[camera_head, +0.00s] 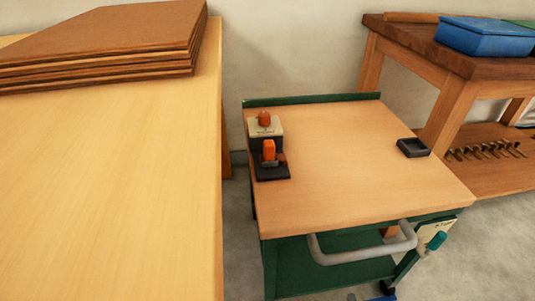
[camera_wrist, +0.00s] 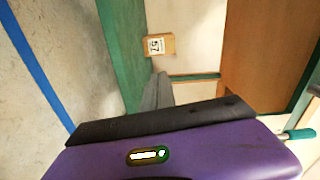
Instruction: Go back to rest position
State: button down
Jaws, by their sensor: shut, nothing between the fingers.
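My gripper (camera_wrist: 158,90) shows only in the wrist view, where its purple body with a small lit panel and a dark bar fills the lower part. A grey finger part sticks up beyond the bar. It is shut and empty. No part of my arm shows in the head view, so its pose relative to the cart (camera_head: 345,190) cannot be told from there.
The cart carries a small device with orange parts (camera_head: 268,150) and a black tray (camera_head: 413,148). A wooden table (camera_head: 110,190) with stacked brown boards (camera_head: 110,45) stands left. A workbench (camera_head: 400,35) with a blue box (camera_head: 485,37) stands right. A tag marked 57 (camera_wrist: 160,45) shows in the wrist view.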

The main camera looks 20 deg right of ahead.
notch_tip(320, 180, up, 5)
jog(key=w+n, duration=0.2)
jog(key=n, duration=0.4)
jog(key=s+a+r+n+g+y, duration=0.1)
jog(key=s+a+r+n+y, duration=0.1)
jog(key=s+a+r+n, duration=0.55)
jog(key=s+a+r+n+y, duration=0.15)
jog(key=s+a+r, duration=0.25)
jog(key=r, duration=0.7)
jog(key=s+a+r+n+g+y, duration=0.1)
jog(key=s+a+r+n, duration=0.4)
jog(key=r, duration=0.4)
notch_tip(320, 180, up, 34)
jog(key=p, duration=3.4)
jog(key=shift+s+a+p, duration=0.15)
jog(key=shift+s+p, duration=0.15)
jog(key=shift+p, duration=0.1)
